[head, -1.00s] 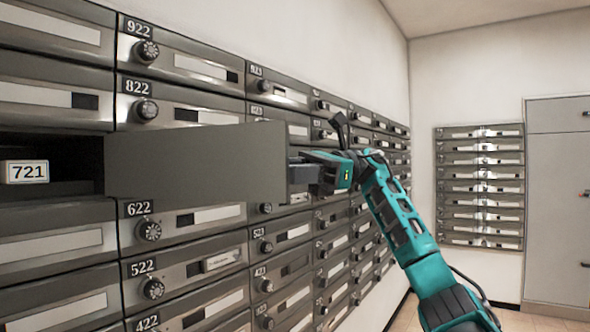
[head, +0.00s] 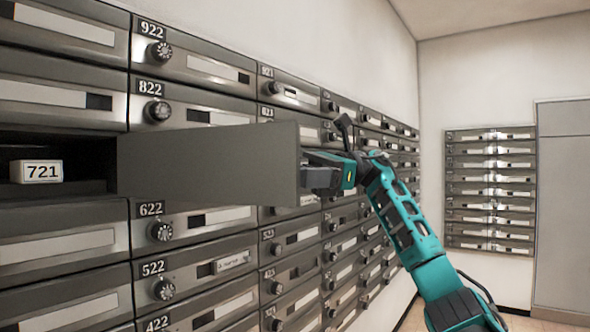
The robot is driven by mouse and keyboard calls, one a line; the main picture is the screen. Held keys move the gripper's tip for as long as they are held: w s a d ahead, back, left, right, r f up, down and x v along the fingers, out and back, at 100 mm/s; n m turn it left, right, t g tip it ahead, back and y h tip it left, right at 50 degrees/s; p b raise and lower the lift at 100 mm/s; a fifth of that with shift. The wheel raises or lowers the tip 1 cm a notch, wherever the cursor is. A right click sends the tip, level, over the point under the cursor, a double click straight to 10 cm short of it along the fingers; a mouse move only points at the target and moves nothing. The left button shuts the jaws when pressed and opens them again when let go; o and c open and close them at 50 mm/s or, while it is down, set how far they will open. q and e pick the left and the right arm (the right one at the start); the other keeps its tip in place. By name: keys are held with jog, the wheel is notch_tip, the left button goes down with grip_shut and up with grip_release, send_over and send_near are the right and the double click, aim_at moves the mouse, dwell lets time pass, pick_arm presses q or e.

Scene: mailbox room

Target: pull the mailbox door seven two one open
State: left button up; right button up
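The mailbox door (head: 210,165) stands swung out from the wall, hinged on its right side near the column of 822 and 622, with its inner face toward me. The open compartment (head: 85,180) at the left holds a white block marked 721 (head: 36,171). My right gripper (head: 306,177) is at the door's outer free edge, on its far side. The fingertips are partly hidden by the door, so I cannot tell whether they are open or shut. My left gripper is not in view.
Rows of closed mailboxes with dials surround the opening, such as 822 (head: 190,102) and 622 (head: 190,217). A second mailbox bank (head: 490,190) hangs on the far wall beside a grey cabinet (head: 563,210). The floor shows at lower right.

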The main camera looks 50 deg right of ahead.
jog(key=shift+w+f, duration=0.4)
jog(key=shift+w, duration=0.05)
pick_arm(q)
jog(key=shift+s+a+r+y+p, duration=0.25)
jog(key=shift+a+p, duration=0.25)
jog(key=shift+p, duration=0.4)
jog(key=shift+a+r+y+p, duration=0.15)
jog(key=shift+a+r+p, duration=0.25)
jog(key=shift+p, duration=0.5)
pick_arm(e)
jog(key=v, duration=1.3)
jog(key=shift+s+r, duration=0.4)
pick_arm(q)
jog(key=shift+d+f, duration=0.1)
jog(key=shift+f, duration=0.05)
